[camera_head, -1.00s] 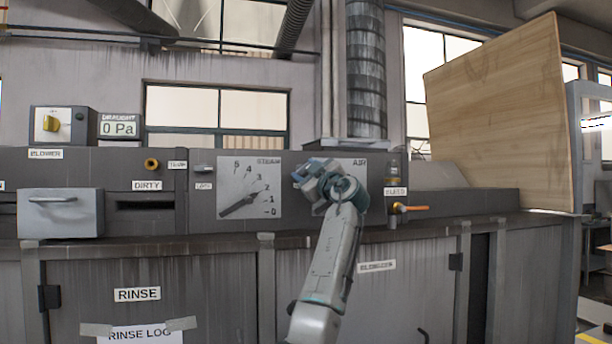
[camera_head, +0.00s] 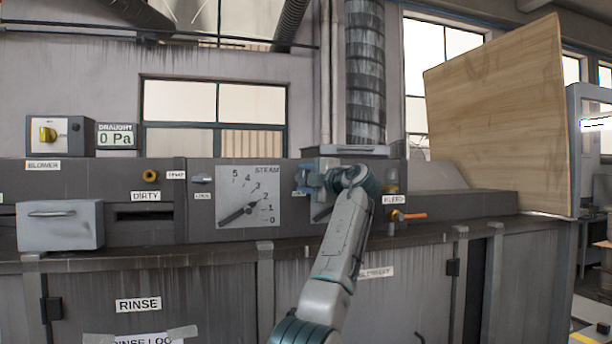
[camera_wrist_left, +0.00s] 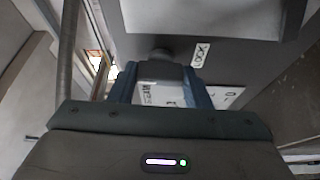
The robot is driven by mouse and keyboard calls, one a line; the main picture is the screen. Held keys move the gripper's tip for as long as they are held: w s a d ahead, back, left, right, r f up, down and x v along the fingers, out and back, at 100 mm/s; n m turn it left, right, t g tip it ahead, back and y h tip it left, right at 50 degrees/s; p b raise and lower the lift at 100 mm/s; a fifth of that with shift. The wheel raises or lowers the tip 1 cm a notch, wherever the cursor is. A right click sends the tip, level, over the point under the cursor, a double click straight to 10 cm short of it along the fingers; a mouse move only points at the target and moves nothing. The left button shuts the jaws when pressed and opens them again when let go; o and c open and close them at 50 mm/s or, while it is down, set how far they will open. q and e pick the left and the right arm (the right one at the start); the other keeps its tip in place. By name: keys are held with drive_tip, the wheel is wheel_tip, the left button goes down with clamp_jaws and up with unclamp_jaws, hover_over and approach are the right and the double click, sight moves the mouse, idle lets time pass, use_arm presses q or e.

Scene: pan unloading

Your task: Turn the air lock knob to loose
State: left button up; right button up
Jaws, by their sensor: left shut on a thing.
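My left gripper (camera_head: 303,179) is at the left edge of the air panel, right of the steam dial (camera_head: 249,196). Its blue fingers are shut on a small grey knob, the air lock knob (camera_wrist_left: 160,56), which shows at the fingertips in the left wrist view. In the head view my gripper and wrist hide the knob and most of the air dial (camera_head: 320,213). The knob's exact angle cannot be read. My right gripper is not in view.
The steam lock knob (camera_head: 201,180) sits left of the steam dial. An orange-handled bleed valve (camera_head: 410,215) is close to the right of my wrist. A grey box with a handle (camera_head: 60,225) juts out at far left. A wooden board (camera_head: 500,115) stands at right.

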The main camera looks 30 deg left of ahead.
use_arm(q)
drive_tip(key=shift+f+n, duration=0.1)
drive_tip(key=shift+n, duration=0.4)
drive_tip(key=o, duration=1)
drive_tip(key=shift+d, duration=0.1)
drive_tip(key=shift+b+v, duration=2.7)
drive_tip(key=shift+v, duration=2.65)
